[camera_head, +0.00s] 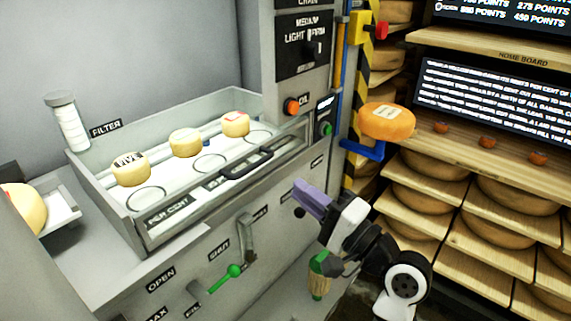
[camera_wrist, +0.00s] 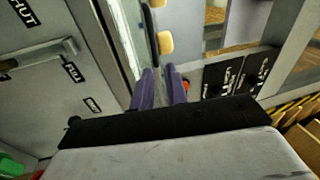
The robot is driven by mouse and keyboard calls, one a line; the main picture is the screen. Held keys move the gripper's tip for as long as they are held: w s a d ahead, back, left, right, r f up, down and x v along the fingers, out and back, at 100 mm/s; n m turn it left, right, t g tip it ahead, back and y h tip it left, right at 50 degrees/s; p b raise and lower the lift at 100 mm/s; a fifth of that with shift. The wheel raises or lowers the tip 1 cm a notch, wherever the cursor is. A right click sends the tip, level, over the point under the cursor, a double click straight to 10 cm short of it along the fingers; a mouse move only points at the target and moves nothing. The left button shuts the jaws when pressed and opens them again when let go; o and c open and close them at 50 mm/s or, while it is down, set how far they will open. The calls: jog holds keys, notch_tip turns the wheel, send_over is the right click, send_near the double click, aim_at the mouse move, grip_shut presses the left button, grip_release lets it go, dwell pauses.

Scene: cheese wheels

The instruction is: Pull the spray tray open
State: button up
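The tray (camera_head: 133,233) is a grey, open-topped box set in the machine's counter, with a white floor and three small cheeses (camera_head: 185,142) standing on it beside printed circles. I take it to be the spray tray, though no label I can read says so. A dark bar handle (camera_head: 247,163) sits at its front right. My gripper (camera_head: 303,193) has purple fingers and is in front of the machine, below and right of the handle, apart from it. In the wrist view its fingers (camera_wrist: 161,75) show a narrow gap with nothing between them.
A lever (camera_head: 247,240) and a green-knobbed lever (camera_head: 228,277) stick out from the machine's front, left of my gripper. An orange button (camera_head: 291,106) is on the panel behind the tray. An orange cheese (camera_head: 386,121) rests on a blue bracket, and wooden shelves (camera_head: 480,225) of cheese fill the right.

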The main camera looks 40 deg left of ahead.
aim_at(254, 166)
jog(key=shift+g, duration=0.3)
jog(key=p+x, duration=0.1)
jog(key=x, duration=0.3)
jog(key=p+x, duration=0.1)
jog(key=x, duration=0.3)
jog(key=s+f+p+x, duration=0.1)
jog(key=x, duration=0.3)
jog(key=shift+w+a, duration=0.1)
jog(key=shift+a, duration=0.2)
grip_shut()
jog(key=shift+d, duration=0.1)
